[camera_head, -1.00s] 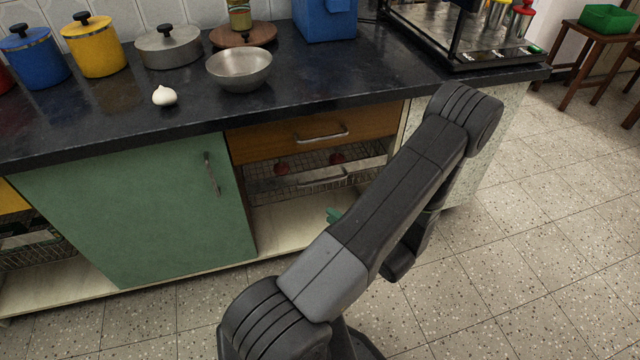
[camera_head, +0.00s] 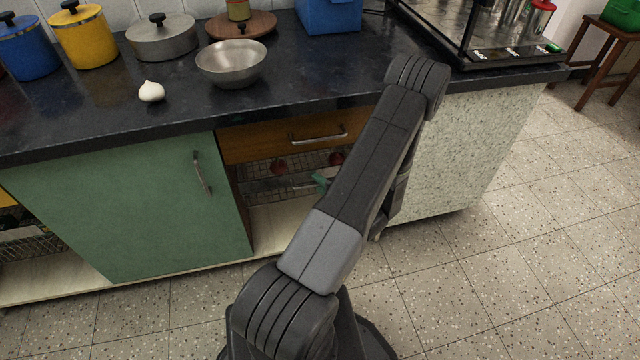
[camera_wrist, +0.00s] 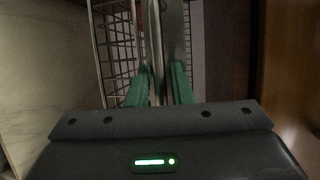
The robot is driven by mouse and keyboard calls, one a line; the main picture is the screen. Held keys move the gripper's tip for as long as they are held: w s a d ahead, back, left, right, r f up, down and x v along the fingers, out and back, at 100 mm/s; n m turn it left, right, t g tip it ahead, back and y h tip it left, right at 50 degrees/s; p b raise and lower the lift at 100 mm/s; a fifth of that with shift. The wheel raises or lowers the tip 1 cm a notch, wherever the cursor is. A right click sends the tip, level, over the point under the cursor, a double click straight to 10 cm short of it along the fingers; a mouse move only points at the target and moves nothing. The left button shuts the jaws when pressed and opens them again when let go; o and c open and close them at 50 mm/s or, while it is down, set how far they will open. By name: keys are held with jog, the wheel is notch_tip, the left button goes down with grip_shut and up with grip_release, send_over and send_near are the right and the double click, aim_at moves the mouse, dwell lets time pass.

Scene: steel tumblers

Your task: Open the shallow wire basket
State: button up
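The shallow wire basket (camera_head: 263,172) is in the cabinet below the wooden drawer, with reddish round things showing inside it. In the wrist view the basket's wire mesh (camera_wrist: 115,45) lies left of a long metal bar (camera_wrist: 155,35), which looks like the handle, and a metal front strip (camera_wrist: 174,30). My gripper (camera_wrist: 160,75) has its two green fingers spread on either side of the bar, with a gap showing.
A wooden drawer (camera_head: 270,143) with its own handle is right above the basket. A green cabinet door (camera_head: 130,205) is to the left, a pale speckled panel (camera_head: 460,150) to the right. The dark countertop (camera_head: 190,115) overhangs above. The tiled floor in front is clear.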

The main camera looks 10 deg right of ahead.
jog(key=shift+c, duration=0.2)
grip_shut()
jog(key=s+d+b, duration=0.1)
jog(key=s+b, duration=1.1)
jog(key=s, duration=1.9)
jog(key=shift+s, duration=0.35)
jog(key=shift+o, duration=0.2)
grip_release()
